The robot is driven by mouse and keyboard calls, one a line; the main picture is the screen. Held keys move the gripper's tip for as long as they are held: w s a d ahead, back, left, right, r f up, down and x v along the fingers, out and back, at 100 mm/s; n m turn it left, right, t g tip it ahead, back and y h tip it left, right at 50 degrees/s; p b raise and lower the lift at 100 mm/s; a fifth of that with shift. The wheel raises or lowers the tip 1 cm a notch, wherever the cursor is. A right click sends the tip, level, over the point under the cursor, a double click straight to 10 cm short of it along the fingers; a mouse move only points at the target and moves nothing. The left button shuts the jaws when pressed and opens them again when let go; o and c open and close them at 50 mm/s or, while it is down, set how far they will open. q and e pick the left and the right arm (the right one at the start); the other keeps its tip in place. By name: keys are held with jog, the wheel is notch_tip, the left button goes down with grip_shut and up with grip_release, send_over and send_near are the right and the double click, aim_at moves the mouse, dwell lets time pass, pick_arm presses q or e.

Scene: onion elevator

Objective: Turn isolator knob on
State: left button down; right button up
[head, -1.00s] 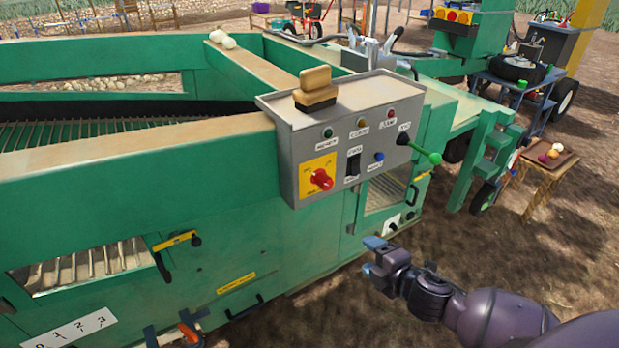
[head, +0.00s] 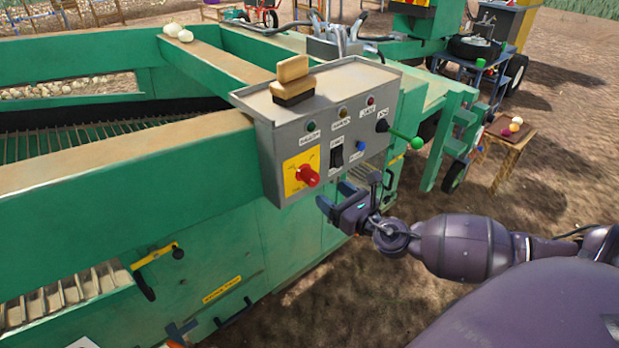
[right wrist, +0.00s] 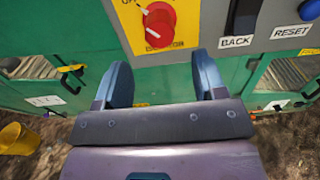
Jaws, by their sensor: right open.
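The isolator knob (head: 307,176) is a red rotary knob on a yellow plate (head: 293,184), at the lower left of the grey control box (head: 330,110). In the right wrist view the knob (right wrist: 158,25) is at the top, with its pale pointer mark at the lower left. My right gripper (head: 333,196) is open and empty, below and to the right of the knob in the head view. In the right wrist view its two blue fingers (right wrist: 160,84) stand apart below the knob, not touching it. My left gripper is not in view.
A black switch (head: 336,156), a blue reset button (head: 360,146) and a green-tipped lever (head: 416,143) are right of the knob. A wooden-handled brush (head: 293,82) lies on the box top. The green machine (head: 220,255) extends left.

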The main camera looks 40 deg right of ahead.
aim_at(315, 182)
jog(key=w, duration=0.7)
jog(key=shift+a, duration=0.3)
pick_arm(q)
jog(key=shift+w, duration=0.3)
pick_arm(e)
jog(key=shift+w, duration=0.8)
jog(key=shift+c, duration=0.3)
jog(key=c, duration=0.9)
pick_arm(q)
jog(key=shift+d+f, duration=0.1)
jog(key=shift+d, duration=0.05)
pick_arm(e)
jog(key=shift+o, duration=0.2)
